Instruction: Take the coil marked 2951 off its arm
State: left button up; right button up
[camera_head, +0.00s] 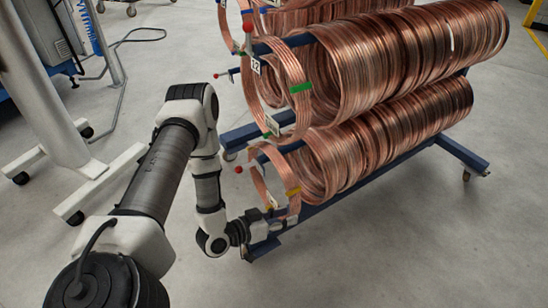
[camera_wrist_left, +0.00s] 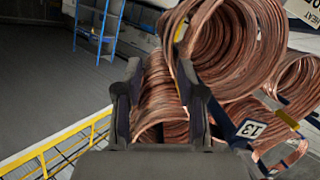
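No marking 2951 can be read in either view. A thin copper coil with yellow tape (camera_head: 293,191) hangs at the front of the lower rack arm, apart from the thicker coils behind. My left gripper (camera_head: 280,219) is at the lower edge of this coil. In the left wrist view my left gripper (camera_wrist_left: 160,105) has its two fingers apart, with copper coils (camera_wrist_left: 158,90) showing behind the gap. I cannot tell whether a strand lies between the fingers. A plate marked 13 (camera_wrist_left: 251,129) is right of the fingers. My right gripper is not in view.
Thick copper coils (camera_head: 400,55) fill the upper arm; a front coil with green tape (camera_head: 300,88) hangs near a plate marked 12 (camera_head: 256,66). Red balls cap arm ends. The blue rack base (camera_head: 460,153) reaches out right. The front floor is clear.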

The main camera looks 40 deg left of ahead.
aim_at(296, 200)
pick_arm(q)
jog(key=w+t+b, duration=0.1)
jog(key=w+b, duration=0.1)
jog(key=w+a+t+b, duration=0.1)
jog(key=w+b, duration=0.1)
jog(key=w+f+t+b, duration=0.1)
jog(key=w+b, duration=0.1)
jog(key=w, duration=0.1)
jog(key=shift+a, duration=0.2)
jog(key=shift+r, duration=0.15)
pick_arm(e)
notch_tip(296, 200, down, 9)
pick_arm(q)
jog(key=shift+w, duration=0.1)
grip_shut()
